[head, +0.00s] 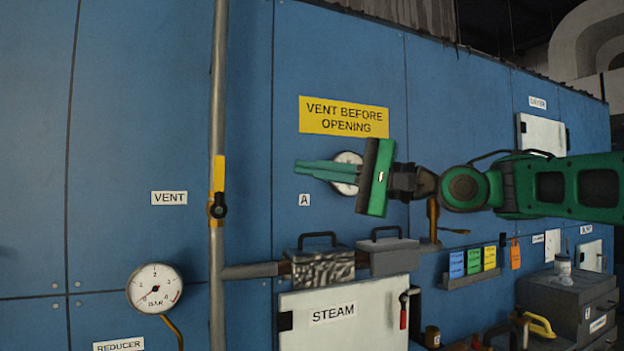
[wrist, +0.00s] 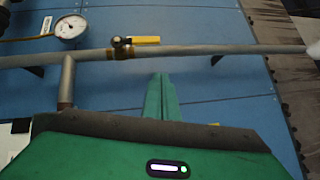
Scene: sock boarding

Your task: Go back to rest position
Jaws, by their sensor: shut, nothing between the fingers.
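My gripper (head: 325,170) is green and shut, with its two fingers together and nothing between them. In the head view it points left in front of the blue panel (head: 340,60), below the yellow "VENT BEFORE OPENING" sign (head: 344,116). It partly covers a round white gauge (head: 348,172) beside the "A" label. In the wrist view the closed fingers (wrist: 161,97) reach up toward the grey pipe, and no contact with it shows. The arm comes in from the right side of the head view.
A vertical pipe (head: 217,90) with a yellow-handled valve (head: 218,190) stands left of the gripper. A pressure gauge (head: 155,288) is at lower left. Coloured cards (head: 473,261) and a dark cabinet (head: 565,300) are at right.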

